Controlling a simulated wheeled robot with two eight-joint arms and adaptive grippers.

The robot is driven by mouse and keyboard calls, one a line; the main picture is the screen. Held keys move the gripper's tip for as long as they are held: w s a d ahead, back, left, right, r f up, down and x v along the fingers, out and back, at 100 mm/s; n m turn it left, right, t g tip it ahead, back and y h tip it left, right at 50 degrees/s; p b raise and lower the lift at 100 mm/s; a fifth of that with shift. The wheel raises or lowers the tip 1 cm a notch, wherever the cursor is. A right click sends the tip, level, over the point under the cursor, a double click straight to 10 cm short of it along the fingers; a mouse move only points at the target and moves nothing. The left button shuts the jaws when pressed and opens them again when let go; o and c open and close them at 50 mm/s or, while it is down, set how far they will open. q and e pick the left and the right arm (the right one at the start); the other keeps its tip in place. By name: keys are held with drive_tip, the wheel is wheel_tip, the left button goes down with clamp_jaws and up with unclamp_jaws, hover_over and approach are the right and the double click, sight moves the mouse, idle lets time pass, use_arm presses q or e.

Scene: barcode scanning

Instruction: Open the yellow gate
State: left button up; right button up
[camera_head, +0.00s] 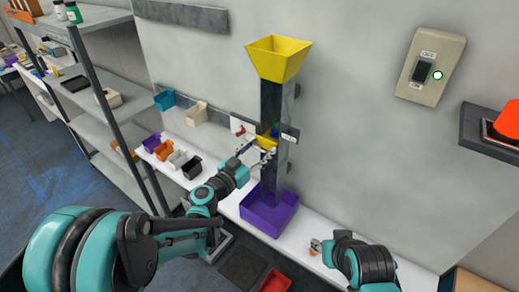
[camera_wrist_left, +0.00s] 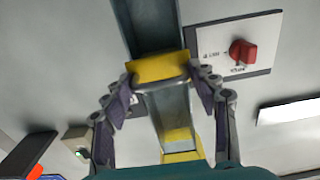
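The yellow gate (camera_head: 266,142) sits across the grey chute (camera_head: 272,105), below the yellow funnel (camera_head: 279,55). In the left wrist view the gate (camera_wrist_left: 157,68) is a yellow block with a grey-edged lip. My left gripper (camera_head: 260,155) is at the gate. In the left wrist view its fingers (camera_wrist_left: 160,88) are spread, one on either side of the gate, with their tips close to its ends; I cannot tell whether they touch it. My right gripper (camera_head: 317,247) is low at the shelf's front, small and partly hidden by its arm.
A purple bin (camera_head: 269,212) stands under the chute. A panel with a red switch (camera_wrist_left: 243,52) is beside the gate. Several small bins (camera_head: 177,159) stand on the white shelf to the left. A red tray (camera_head: 275,281) is at the bottom. A light switch (camera_head: 430,68) is on the wall.

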use_arm(q)
drive_tip(key=c, duration=0.4)
drive_tip(key=b+v, duration=0.1)
drive_tip(key=v, duration=0.6)
drive_tip(key=shift+d, duration=0.1)
drive_tip(key=o, duration=1.7)
drive_tip(key=shift+o, duration=0.2)
drive_tip(key=v, duration=1.2)
